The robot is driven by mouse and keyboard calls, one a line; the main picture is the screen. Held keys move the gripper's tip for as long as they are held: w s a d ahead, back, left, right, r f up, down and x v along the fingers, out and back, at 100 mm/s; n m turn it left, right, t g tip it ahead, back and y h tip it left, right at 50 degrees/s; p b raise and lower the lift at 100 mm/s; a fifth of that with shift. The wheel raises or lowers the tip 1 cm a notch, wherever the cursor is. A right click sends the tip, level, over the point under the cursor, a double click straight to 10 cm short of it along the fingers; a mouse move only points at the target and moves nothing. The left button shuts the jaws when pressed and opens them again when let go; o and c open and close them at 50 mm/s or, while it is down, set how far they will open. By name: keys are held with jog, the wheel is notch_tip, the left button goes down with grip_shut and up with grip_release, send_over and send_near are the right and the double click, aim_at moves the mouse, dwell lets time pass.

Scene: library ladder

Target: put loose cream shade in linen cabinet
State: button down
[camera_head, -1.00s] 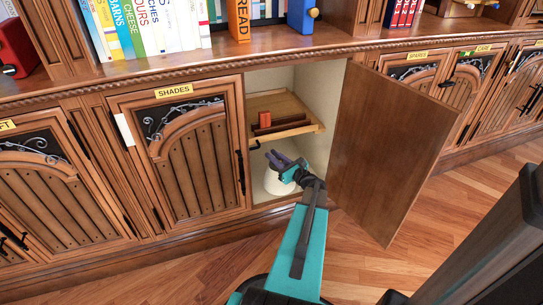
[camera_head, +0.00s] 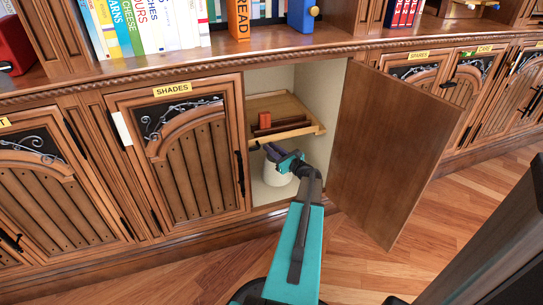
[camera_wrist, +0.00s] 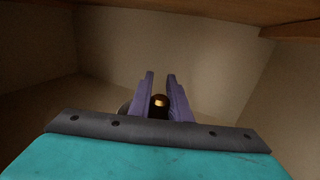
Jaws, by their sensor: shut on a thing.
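The cream shade (camera_head: 276,176) is inside the lower part of the open cabinet (camera_head: 318,100), below the shelf. My gripper (camera_head: 272,152) reaches into this cabinet, at the top of the shade. In the wrist view, my purple fingers (camera_wrist: 160,84) are shut on a copper-coloured knob (camera_wrist: 160,102), seemingly the shade's top. The shade's body is mostly hidden behind my gripper there. I cannot tell whether the shade rests on the cabinet floor.
A wooden shelf (camera_head: 312,128) carrying red and brown items (camera_head: 265,122) is just above my gripper. The open door (camera_head: 390,150) stands to the right of my arm. A shut door labelled SHADES (camera_head: 195,165) is on the left.

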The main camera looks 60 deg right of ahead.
jog(key=shift+f+b, duration=1)
jog(key=shift+f, duration=0.9)
jog(key=c, duration=1.6)
grip_release()
jog(key=shift+c, duration=0.2)
jog(key=p+v, duration=0.3)
jog(key=v, duration=0.9)
jog(key=shift+p, duration=0.35)
